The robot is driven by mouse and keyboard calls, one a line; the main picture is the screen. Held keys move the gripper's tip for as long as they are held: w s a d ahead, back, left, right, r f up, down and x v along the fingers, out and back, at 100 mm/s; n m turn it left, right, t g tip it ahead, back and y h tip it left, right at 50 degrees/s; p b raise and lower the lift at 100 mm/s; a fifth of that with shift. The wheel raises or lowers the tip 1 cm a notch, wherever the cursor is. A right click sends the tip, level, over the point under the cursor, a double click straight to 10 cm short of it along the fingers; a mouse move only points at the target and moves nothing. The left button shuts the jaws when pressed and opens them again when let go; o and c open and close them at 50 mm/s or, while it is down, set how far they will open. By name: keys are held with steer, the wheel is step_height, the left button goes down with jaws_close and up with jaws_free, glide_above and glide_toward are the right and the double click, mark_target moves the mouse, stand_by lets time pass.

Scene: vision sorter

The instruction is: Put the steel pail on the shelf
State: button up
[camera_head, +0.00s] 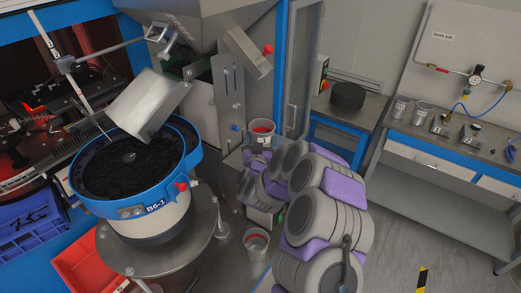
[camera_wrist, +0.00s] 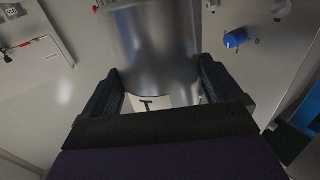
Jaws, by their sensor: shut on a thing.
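The steel pail (camera_wrist: 155,40) is between the two dark fingers of my gripper (camera_wrist: 160,82), which is shut on it. In the head view the pail (camera_head: 262,138) appears upright with a red inside, beside the hopper's grey panel and held up in front of my arm. My fingers are small and partly hidden there. A bench at the right has a grey lower shelf (camera_head: 430,200), which looks empty. The pail is well to the left of it.
The feeder bowl (camera_head: 155,205) stands left on a round table. A second pail (camera_head: 256,240) sits low beside my arm. Small labelled cups (camera_head: 400,106) stand on the right bench. A blue knob (camera_wrist: 235,38) is close to the right of the pail. Open floor lies at right.

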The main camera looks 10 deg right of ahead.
steer(key=shift+w+f+b, duration=0.1)
steer(key=shift+f+b, duration=0.4)
steer(key=shift+f, duration=1.35)
steer(key=shift+r, duration=0.1)
steer(key=o, duration=0.9)
